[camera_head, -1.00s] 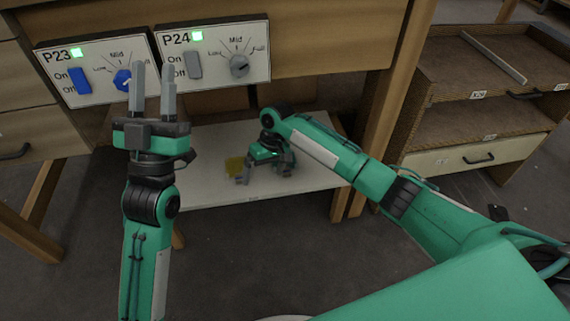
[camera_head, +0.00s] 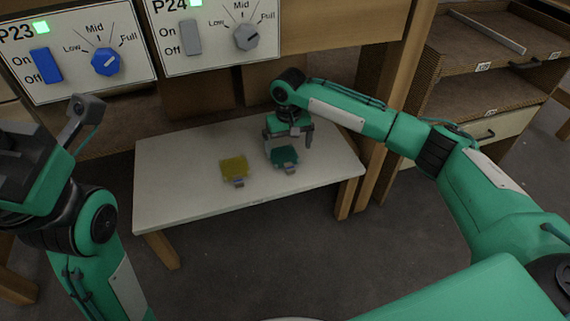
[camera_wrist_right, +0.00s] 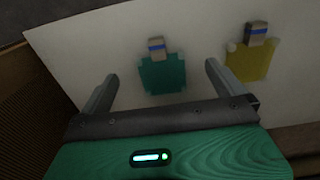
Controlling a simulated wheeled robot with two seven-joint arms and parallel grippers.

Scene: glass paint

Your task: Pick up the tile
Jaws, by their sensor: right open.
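A teal tile (camera_head: 284,156) with a small grey, blue-striped tab lies on the low white table (camera_head: 165,185). It also shows in the right wrist view (camera_wrist_right: 162,75), between my right fingers. A yellow tile (camera_head: 233,167) with a similar tab lies to its left in the head view, and in the right wrist view (camera_wrist_right: 250,62) it lies outside the fingers. My right gripper (camera_head: 289,138) is open and empty, close over the teal tile. My left gripper (camera_head: 45,165) is at the left edge of the head view, partly cut off; its jaw opening cannot be made out.
Control panels P23 (camera_head: 82,50) and P24 (camera_head: 218,32), with switches, knobs and lit green lamps, stand above the white table. A wooden post (camera_head: 394,100) and a shelf unit (camera_head: 480,85) are on the right. The table's left part is clear.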

